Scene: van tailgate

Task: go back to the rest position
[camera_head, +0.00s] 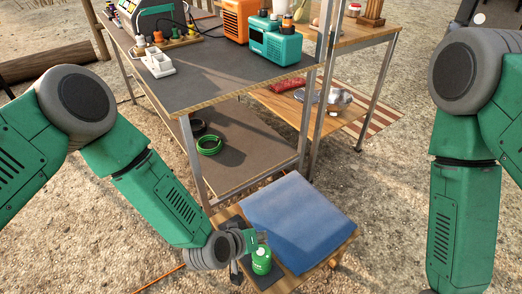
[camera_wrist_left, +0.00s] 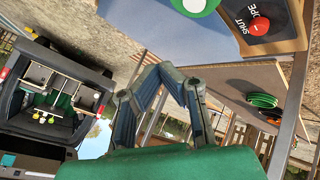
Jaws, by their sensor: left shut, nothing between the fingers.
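My left arm reaches down to the low wooden table, where my left gripper (camera_head: 237,268) is partly hidden by my wrist. In the left wrist view its two fingers (camera_wrist_left: 160,72) meet at the tips with nothing between them. Beside it in the head view is a bright green rounded thing (camera_head: 262,262) with white marks. My right arm hangs down at the right; its gripper is outside the frame.
A blue pad (camera_head: 300,222) covers most of the low table. A workbench (camera_head: 215,75) with metal legs stands behind, holding an orange box (camera_head: 238,20) and a teal device (camera_head: 276,44). A green coil (camera_head: 209,145) lies on its lower shelf. A red knob (camera_wrist_left: 259,25) shows in the wrist view.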

